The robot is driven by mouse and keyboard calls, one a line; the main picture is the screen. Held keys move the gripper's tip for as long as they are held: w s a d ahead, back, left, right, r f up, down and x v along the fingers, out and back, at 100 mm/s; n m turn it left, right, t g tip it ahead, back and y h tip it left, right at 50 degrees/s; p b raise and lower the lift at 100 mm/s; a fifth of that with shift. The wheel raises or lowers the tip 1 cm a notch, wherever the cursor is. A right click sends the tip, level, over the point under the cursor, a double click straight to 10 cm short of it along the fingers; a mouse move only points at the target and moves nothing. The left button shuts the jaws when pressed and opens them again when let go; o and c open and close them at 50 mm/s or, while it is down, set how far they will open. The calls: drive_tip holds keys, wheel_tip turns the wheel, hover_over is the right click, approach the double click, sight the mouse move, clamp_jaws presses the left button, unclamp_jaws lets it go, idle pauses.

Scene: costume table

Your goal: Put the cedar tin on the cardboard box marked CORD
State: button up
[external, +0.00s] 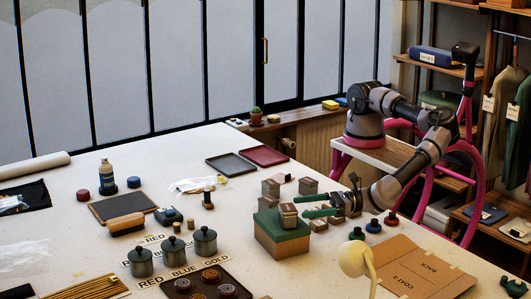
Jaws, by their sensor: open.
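A cardboard box (283,244) with a green top stands near the middle of the table; no CORD marking can be read on it from here. A small brown-grey tin with a pale label (288,216) sits upright on its top. Similar tins stand behind the box, one at the back left (270,188) and one at the back right (308,186). Their labels are too small to read, so I cannot tell which is cedar.
Dark red and blue knobbed pieces (373,226) stand below my arm. A cream lamp (354,258) and a brown COAT 3 BACK pattern (412,268) lie to the front right. Lidded grey pots (205,241) stand left of the box.

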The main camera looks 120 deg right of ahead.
drive_tip(key=v, duration=0.7)
drive_tip(key=s+d+r+m+g, duration=0.1)
drive_tip(key=d+r+m+g, duration=0.1)
drive_tip(key=d+m+g, duration=0.9)
drive_tip(key=s+d+r+m+g, duration=0.15)
drive_tip(key=d+m, duration=0.55)
drive_tip(key=d, duration=1.1)
drive_tip(key=s+d+r+m+y, duration=0.4)
drive_tip(key=s+r+m, duration=0.2)
drive_tip(key=s+r, duration=0.15)
drive_tip(key=s+d+r+m+y, duration=0.3)
drive_tip(key=s+d+r+m, duration=0.15)
drive_tip(key=s+r, duration=0.3)
drive_tip(key=s+r+m+t+y, duration=0.1)
drive_tip(key=s+r+m+t, duration=0.2)
drive_tip(key=s+r+m, duration=0.4)
drive_tip(key=s+r, duration=0.1)
drive_tip(key=s, duration=0.5)
drive_tip(key=shift+r+y, duration=0.25)
drive_tip(key=shift+y, duration=0.15)
